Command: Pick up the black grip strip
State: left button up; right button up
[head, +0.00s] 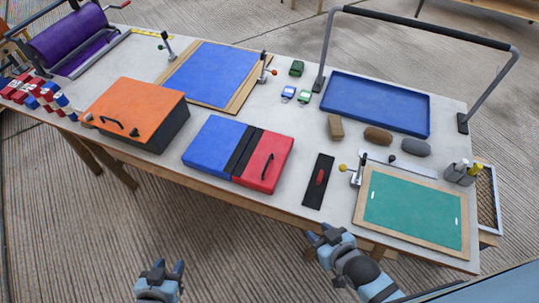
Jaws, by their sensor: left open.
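A flat black strip (313,193) lies on the table near its front edge, with a small red piece (320,177) on it. Another black band (244,152) runs between the blue and red parts of a box, so I cannot be sure which one is the grip strip. My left gripper (170,267) is open and empty, low in front of the table and well left of the flat strip. My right gripper (319,233) looks open and empty, just off the front edge below the flat strip. Neither touches anything.
Left of the strip are the blue and red box (212,143) and an orange-topped box (133,105). Right of it are a clamp (356,172) and a green board (410,212). A blue tray (375,103) sits behind, under a tall grey bar frame (425,28).

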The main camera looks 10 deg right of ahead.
aim_at(315, 193)
jog(key=z, duration=0.95)
